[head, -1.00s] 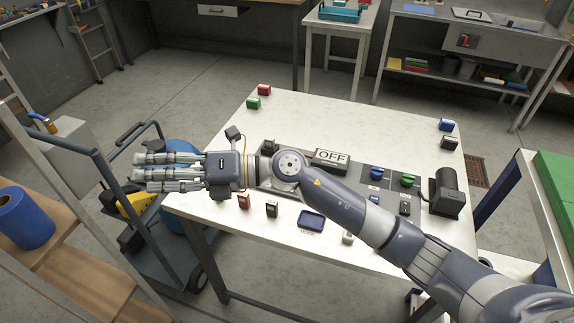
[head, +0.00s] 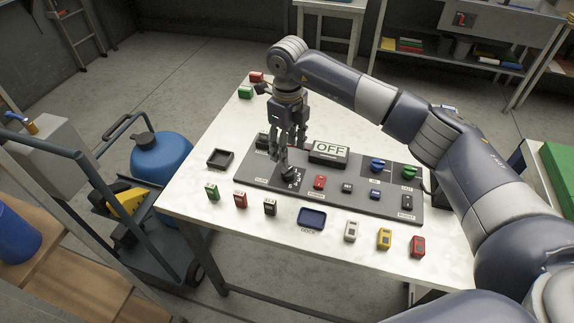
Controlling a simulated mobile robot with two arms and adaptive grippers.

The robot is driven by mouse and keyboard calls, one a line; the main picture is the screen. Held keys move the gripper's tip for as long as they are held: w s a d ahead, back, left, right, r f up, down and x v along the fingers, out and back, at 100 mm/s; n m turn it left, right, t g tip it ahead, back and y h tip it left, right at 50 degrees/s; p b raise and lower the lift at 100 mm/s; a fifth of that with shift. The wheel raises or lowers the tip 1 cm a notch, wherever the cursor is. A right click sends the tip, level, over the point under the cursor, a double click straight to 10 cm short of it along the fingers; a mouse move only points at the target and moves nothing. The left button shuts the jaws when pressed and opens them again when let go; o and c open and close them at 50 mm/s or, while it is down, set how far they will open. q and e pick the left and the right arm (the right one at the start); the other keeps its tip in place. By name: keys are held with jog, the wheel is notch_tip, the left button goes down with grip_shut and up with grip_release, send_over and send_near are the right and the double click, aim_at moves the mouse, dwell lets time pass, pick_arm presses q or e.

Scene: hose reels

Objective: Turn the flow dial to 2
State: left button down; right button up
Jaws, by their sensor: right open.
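The flow dial (head: 289,173) is a black knob at the left part of the dark grey control panel (head: 330,201), with small white numbers on its right side. My right gripper (head: 283,158) points down from above with its fingers apart, its tips at or just above the dial. They hide part of it. I cannot tell whether they touch it, nor which number it points at. My left gripper is not in view.
The panel also bears a red switch (head: 319,182), blue (head: 377,165) and green (head: 409,172) knobs. Several small coloured blocks and a dark blue tray (head: 312,218) line the white table's front. A black open box (head: 220,158) lies left. A cart with a blue tank (head: 162,158) stands beside the table.

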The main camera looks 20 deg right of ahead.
aim_at(287, 169)
notch_tip(287, 169, down, 8)
jog(key=shift+f+p, duration=0.15)
jog(key=shift+p, duration=0.55)
jog(key=c, duration=1.1)
